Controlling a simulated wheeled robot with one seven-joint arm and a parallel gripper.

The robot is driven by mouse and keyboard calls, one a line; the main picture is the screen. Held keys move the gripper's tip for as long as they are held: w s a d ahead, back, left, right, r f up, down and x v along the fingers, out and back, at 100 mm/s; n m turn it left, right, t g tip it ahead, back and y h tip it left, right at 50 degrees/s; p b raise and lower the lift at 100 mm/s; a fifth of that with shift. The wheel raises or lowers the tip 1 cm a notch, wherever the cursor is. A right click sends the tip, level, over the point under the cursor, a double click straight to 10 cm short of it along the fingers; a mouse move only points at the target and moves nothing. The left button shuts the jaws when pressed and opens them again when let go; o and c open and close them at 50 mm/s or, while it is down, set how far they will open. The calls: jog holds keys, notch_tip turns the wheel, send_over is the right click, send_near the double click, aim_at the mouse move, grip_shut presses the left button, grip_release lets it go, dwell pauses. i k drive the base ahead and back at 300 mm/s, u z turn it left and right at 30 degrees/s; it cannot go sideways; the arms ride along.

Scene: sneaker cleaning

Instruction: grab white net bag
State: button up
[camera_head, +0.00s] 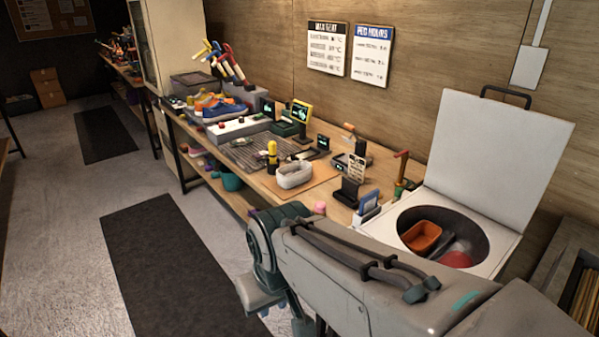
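A small white bag-like item (294,174) with an open top sits upright on a tan board on the workbench, near the middle of the view. It looks like the white net bag, but its mesh is too small to make out. My grey arm (365,275) reaches in from the lower right and bends down at its left end, in front of the bench and nearer to me than the bag. I cannot make out my gripper's fingers. Nothing of mine touches the bag.
A washer with a raised lid (500,155) and an orange tub (421,236) inside stands right of the bench. A yellow bottle (272,156), a small dark stand (349,187) and sneakers (222,107) are on the bench. Floor with dark mats (170,270) is clear at left.

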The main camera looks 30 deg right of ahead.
aim_at(305, 167)
jog(key=z, duration=0.75)
jog(key=i, duration=1)
jog(key=k, duration=0.5)
jog(key=u, duration=1.2)
jog(key=i, duration=1.9)
jog(key=z, duration=2.5)
